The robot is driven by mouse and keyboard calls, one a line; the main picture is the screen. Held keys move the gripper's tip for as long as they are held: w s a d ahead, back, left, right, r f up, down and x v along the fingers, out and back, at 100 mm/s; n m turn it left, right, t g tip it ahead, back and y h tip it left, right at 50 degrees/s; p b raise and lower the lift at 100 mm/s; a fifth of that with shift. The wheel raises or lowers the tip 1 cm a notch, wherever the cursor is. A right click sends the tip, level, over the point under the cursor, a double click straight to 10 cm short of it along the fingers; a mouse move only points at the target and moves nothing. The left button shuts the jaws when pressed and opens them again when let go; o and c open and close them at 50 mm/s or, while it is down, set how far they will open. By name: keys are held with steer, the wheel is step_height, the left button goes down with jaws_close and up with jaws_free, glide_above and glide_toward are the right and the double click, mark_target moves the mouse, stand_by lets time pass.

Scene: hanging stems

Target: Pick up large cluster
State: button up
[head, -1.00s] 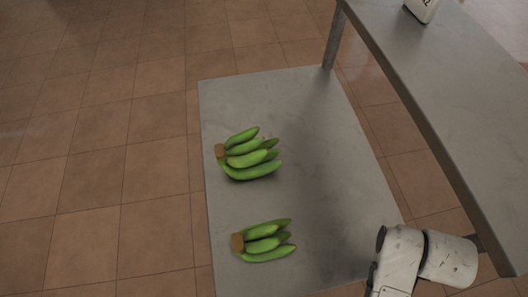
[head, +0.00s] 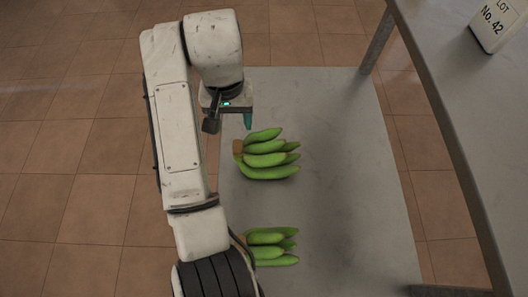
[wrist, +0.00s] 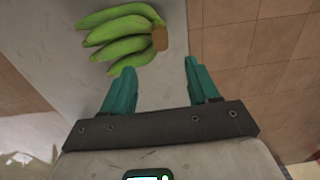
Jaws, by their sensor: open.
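The large cluster of green bananas (head: 268,160) lies on the grey low surface in the head view, its brown cut stem end pointing left. It also shows in the wrist view (wrist: 120,38), with the brown stem end (wrist: 160,39) on its right. My gripper (head: 248,121) is beside the stem end in the head view, with one teal finger showing. In the wrist view my gripper (wrist: 160,75) has its two teal fingers apart with nothing between them. The stem end lies just beyond the fingertips. Whether they touch the bananas I cannot tell.
A smaller green banana cluster (head: 272,246) lies nearer on the same grey surface (head: 350,200), partly behind my arm. A raised grey table (head: 470,110) stands at the right, with a white "LOT No. 42" block (head: 497,24) on it. Tiled floor lies to the left.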

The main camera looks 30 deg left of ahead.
steer(key=b, duration=0.1)
glide_above(237, 145)
step_height(237, 145, down, 5)
steer(key=shift+d+r, duration=0.1)
steer(key=shift+d, duration=0.05)
steer(key=shift+s+f+p, duration=0.1)
steer(key=shift+f+p, duration=0.45)
steer(key=shift+f, duration=2.1)
jaws_close()
steer(key=shift+r, duration=0.1)
